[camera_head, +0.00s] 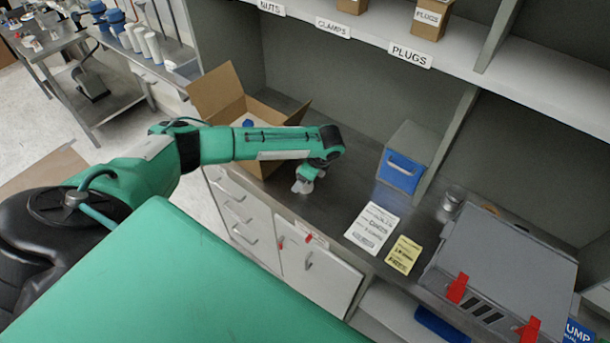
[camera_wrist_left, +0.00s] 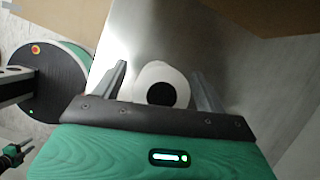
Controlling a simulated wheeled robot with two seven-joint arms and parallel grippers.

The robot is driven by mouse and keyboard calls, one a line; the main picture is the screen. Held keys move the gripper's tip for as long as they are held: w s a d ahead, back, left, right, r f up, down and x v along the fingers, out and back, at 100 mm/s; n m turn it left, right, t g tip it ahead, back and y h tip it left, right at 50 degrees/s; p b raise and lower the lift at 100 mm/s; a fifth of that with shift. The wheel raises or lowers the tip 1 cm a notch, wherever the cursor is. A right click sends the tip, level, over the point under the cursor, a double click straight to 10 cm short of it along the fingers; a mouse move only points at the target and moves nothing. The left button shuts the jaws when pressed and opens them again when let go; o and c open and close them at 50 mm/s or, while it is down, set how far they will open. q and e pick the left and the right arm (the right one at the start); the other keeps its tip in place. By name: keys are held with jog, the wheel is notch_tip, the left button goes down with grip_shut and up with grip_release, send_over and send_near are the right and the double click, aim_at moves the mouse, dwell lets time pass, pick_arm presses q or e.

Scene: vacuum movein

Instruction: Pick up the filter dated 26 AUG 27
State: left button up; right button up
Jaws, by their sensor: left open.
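A white round piece with a dark hole in its centre (camera_wrist_left: 160,72), likely a filter seen end-on, lies between the fingers of my left gripper (camera_wrist_left: 158,80) in the left wrist view. No date can be read on it. In the head view my left gripper (camera_head: 304,181) points down low over the metal counter, in front of an open cardboard box (camera_head: 215,90). It is open, with a finger on each side of the white piece; contact cannot be made out. A white item with a blue part (camera_head: 247,122) shows inside the box, partly hidden by my arm.
A blue-fronted bin (camera_head: 400,172), a white sheet (camera_head: 372,228), a yellow note (camera_head: 403,255) and a grey case with red latches (camera_head: 500,268) are to the right on the counter (camera_head: 340,205). A labelled shelf (camera_head: 470,72) runs above. The counter between gripper and bin is clear.

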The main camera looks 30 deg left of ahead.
pick_arm(q)
jog(key=shift+f, duration=0.35)
pick_arm(e)
jog(key=shift+d, duration=0.15)
pick_arm(q)
jog(key=shift+a, duration=0.1)
jog(key=c, duration=1.1)
jog(key=shift+c, duration=0.2)
pick_arm(e)
jog(key=shift+d, duration=0.2)
pick_arm(q)
jog(key=shift+r, duration=0.1)
